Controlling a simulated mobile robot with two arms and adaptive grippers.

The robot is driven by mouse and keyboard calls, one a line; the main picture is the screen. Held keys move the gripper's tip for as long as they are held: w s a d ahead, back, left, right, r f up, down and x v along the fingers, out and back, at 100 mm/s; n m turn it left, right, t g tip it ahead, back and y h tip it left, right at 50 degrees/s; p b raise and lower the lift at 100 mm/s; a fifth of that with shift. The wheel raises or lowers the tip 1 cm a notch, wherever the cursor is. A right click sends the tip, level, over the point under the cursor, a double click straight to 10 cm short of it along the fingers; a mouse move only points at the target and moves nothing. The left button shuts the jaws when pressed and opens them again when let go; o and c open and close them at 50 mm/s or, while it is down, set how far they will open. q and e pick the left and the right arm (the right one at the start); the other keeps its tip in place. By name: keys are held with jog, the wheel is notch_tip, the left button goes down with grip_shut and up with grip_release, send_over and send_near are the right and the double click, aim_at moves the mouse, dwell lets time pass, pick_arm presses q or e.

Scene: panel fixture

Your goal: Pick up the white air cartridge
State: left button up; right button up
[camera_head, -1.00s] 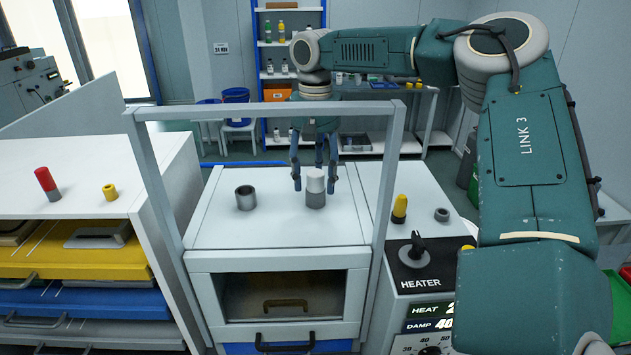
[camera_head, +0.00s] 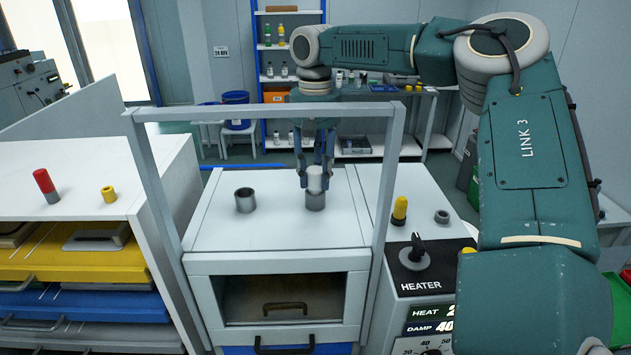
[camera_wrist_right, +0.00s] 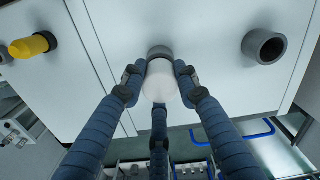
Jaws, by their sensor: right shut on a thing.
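The white air cartridge (camera_head: 318,179) stands upright in a grey round socket (camera_head: 315,201) on top of the white cabinet, behind the frame's crossbar. My right gripper (camera_head: 316,182) comes down from above with its blue fingers shut around the cartridge's white upper part. In the right wrist view the fingers close on the white cartridge (camera_wrist_right: 160,82) from the sides, with a third finger below it; the grey socket (camera_wrist_right: 160,52) shows beyond. The cartridge's lower end is hidden in the socket. My left gripper is not in view.
An empty grey ring socket (camera_head: 245,200) stands to the left on the same top. A white frame (camera_head: 270,113) spans the cabinet front. A yellow cartridge (camera_head: 399,208) and small grey ring (camera_head: 441,216) stand right, near the heater knob (camera_head: 417,250). Red (camera_head: 45,184) and yellow (camera_head: 109,193) pieces stand left.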

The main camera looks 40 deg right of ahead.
aim_at(315, 171)
notch_tip(315, 171, up, 9)
jog(key=shift+f+b, duration=0.1)
jog(key=shift+b, duration=0.85)
notch_tip(315, 171, up, 8)
jog(key=p, duration=0.1)
